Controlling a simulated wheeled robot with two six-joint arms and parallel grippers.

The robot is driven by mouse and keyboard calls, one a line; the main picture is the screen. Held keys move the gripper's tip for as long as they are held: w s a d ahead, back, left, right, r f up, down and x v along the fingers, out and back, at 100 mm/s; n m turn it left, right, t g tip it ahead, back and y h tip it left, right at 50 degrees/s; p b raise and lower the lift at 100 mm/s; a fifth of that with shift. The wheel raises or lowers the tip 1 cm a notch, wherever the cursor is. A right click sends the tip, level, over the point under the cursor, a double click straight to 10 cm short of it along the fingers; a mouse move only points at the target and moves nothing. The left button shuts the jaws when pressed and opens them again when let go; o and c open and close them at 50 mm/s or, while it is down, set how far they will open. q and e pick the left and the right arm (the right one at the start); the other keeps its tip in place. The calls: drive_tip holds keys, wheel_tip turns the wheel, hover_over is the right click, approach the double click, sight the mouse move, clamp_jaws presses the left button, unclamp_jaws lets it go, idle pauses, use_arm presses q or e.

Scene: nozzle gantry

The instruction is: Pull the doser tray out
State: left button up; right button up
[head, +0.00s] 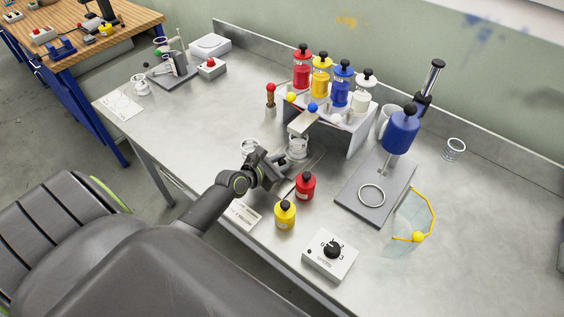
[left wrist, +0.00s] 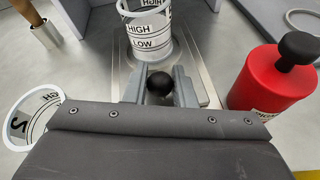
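The doser tray (left wrist: 207,92) is a flat metal plate under the white HIGH/LOW cup (left wrist: 150,38), with a round black knob (left wrist: 159,84) at its near end. In the head view the cup (head: 297,149) stands below the stand's chute. My left gripper (head: 274,168) is low over the bench at the tray's near end. In the left wrist view its fingers (left wrist: 160,80) lie on either side of the knob, very close to it. I cannot tell whether they press on it. In the head view my gripper hides the knob. My right gripper is not in view.
A red bottle (head: 306,186) and a yellow bottle (head: 285,214) stand close right of my gripper. Another white cup (head: 248,146) stands to its left. The bottle stand (head: 357,137) is behind. A dial box (head: 330,255) sits near the front edge.

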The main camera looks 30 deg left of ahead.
use_arm(q)
clamp_jaws()
drive_tip(key=shift+s, duration=0.35)
drive_tip(key=s, duration=0.3)
drive_tip(key=s+p, duration=0.1)
drive_tip(key=s, duration=0.3)
drive_tip(key=s+a+p, duration=0.1)
drive_tip(key=s, duration=0.2)
drive_tip(key=shift+s, duration=0.35)
drive_tip(key=shift+o, duration=1.7)
unclamp_jaws()
